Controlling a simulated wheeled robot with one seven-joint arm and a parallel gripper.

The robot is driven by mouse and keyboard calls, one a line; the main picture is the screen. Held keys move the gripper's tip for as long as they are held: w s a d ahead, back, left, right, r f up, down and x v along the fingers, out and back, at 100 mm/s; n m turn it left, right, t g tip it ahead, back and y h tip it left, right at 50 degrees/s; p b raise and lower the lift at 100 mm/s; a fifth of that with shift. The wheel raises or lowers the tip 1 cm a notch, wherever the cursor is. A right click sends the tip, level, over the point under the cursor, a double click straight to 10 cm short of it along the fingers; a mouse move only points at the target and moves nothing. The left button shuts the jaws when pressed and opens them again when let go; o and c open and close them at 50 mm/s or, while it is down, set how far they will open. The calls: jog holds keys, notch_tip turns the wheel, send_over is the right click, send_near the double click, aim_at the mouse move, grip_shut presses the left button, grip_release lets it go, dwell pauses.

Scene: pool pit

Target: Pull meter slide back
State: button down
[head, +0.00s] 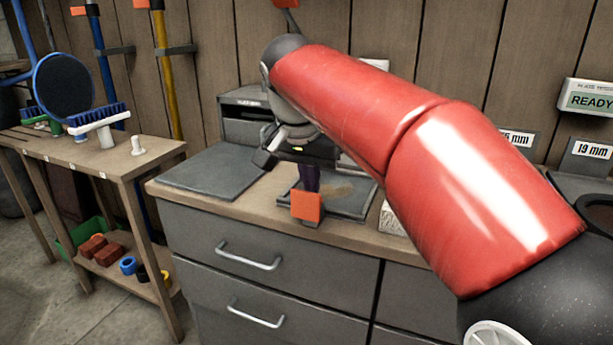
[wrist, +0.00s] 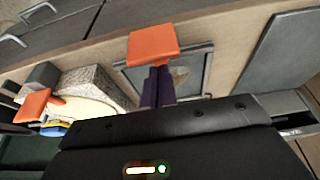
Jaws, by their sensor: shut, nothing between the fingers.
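An orange square tab (head: 306,206) stands at the front edge of a grey framed tray (head: 352,206) on the counter. In the wrist view the tab (wrist: 152,42) is at top centre, and the tray (wrist: 198,72) is behind it. I take this tab to be the slide's handle, but no label shows that. My gripper (head: 310,186) points down over the tray with its dark purple fingers together and empty. In the wrist view the fingertips (wrist: 156,70) end right at the tab, on its tray side. I cannot tell whether they touch it. The fingers and arm hide part of the tray.
A flat grey plate (head: 212,172) lies left on the counter, before a grey box (head: 245,118). Drawers with handles (head: 248,256) are below. A speckled block (wrist: 98,84) and another orange piece (wrist: 34,104) are beside the tray. A READY display (head: 590,99) hangs right.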

jog(key=shift+w+d+r+p, duration=0.15)
jog(key=shift+w+d+p, duration=0.1)
jog(key=shift+w, duration=0.3)
jog(key=shift+w+d+r+p, duration=0.1)
jog(key=shift+w+d, duration=0.1)
jog(key=shift+w, duration=0.3)
jog(key=shift+a+r, duration=0.25)
jog(key=shift+r, duration=0.6)
jog(key=p+v, duration=0.2)
jog(key=v, duration=0.6)
jog(key=shift+s, duration=0.15)
jog(key=shift+d+f, duration=0.1)
